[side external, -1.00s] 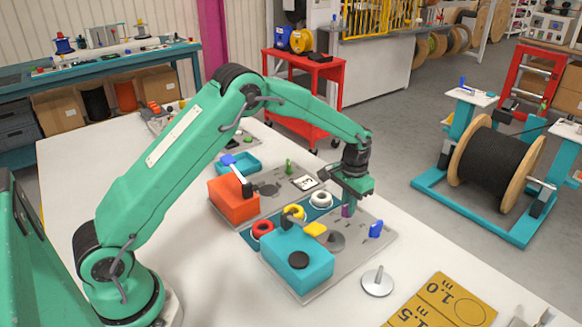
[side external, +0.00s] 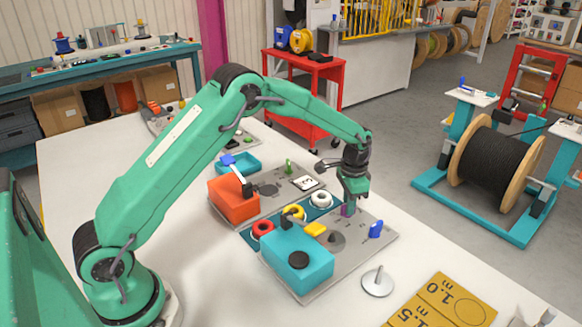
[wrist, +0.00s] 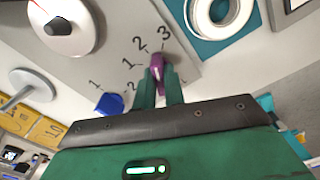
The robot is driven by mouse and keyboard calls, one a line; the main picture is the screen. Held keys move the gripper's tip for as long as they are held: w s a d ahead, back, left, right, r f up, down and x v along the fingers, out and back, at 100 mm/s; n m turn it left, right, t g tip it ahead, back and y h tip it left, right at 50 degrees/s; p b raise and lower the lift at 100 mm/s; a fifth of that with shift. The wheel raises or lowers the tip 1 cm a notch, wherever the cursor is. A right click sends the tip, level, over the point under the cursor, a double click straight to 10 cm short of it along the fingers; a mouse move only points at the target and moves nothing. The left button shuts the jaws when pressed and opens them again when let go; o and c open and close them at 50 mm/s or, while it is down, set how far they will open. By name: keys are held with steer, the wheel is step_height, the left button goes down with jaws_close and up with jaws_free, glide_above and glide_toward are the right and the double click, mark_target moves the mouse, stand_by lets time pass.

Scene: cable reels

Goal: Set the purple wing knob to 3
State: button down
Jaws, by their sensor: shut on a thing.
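The purple wing knob (wrist: 157,66) stands on the grey panel, with the printed numbers 1, 2 and 3 arcing around its upper left side in the wrist view. My gripper (wrist: 158,84) is shut on the knob, one green finger on each side of the wing. The wing's visible end points upward in that view, between the 2 and the 3 and seemingly nearer the 3; the exact mark is hard to tell. In the side view the knob (side external: 346,211) shows just below my gripper (side external: 352,198), which hides part of it.
A blue wing knob (side external: 376,230) stands on the same panel (side external: 350,250), right of the purple one. A white ring (side external: 321,199) lies close behind. A metal disc stand (side external: 377,281) is in front.

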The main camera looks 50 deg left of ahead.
steer(key=shift+m, duration=2.2)
steer(key=c, duration=1.5)
jaws_free()
steer(key=shift+r, duration=3.5)
